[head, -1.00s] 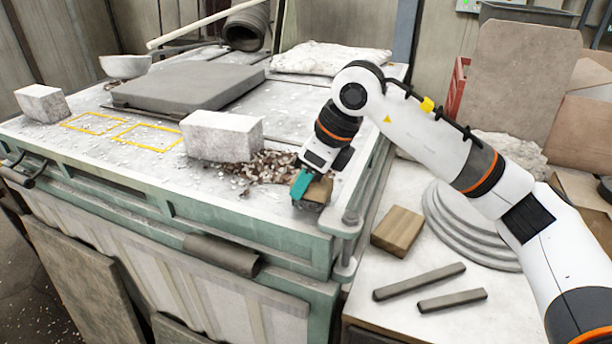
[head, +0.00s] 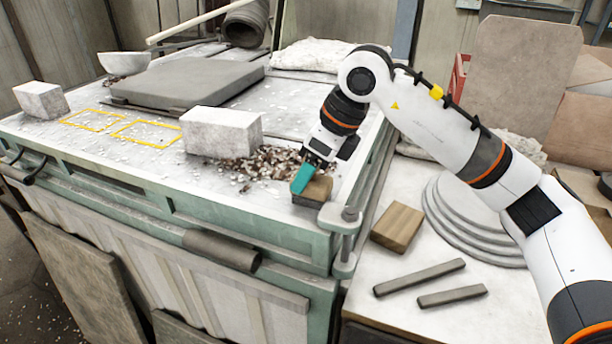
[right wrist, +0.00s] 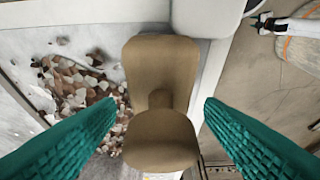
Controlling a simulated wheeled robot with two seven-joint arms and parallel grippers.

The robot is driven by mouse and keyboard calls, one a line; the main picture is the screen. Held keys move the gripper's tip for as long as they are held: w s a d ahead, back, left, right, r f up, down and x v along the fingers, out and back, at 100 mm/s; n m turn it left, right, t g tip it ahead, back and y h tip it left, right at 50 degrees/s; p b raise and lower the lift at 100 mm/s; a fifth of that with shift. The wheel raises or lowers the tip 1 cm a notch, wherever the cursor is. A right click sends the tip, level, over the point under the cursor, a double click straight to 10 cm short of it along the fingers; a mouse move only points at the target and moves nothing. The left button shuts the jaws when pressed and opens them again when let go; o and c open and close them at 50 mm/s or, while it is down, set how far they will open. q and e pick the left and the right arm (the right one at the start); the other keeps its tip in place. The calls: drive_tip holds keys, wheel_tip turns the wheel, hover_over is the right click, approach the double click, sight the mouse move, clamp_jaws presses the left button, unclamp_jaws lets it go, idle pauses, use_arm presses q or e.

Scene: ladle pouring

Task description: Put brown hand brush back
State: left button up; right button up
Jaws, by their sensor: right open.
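The brown hand brush (head: 318,187) rests at the front right corner of the white-topped bench (head: 290,212). In the right wrist view its brown handle and body (right wrist: 160,75) fill the middle. My right gripper (head: 303,176) is just above and beside the brush in the head view, with one teal finger hiding part of it. In the right wrist view the two teal fingers of the gripper (right wrist: 160,108) are spread apart, one on each side of the brush, with gaps between. My left gripper is out of view.
Brown and white chips (head: 262,165) lie beside the brush, next to a white block (head: 222,133). Yellow outlines (head: 148,133) mark the bench top. On the lower table at right are a wooden block (head: 398,226), two dark bars (head: 420,278) and stacked grey discs (head: 462,215).

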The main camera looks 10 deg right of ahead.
drive_tip(key=b+v, duration=0.1)
drive_tip(key=v, duration=0.9)
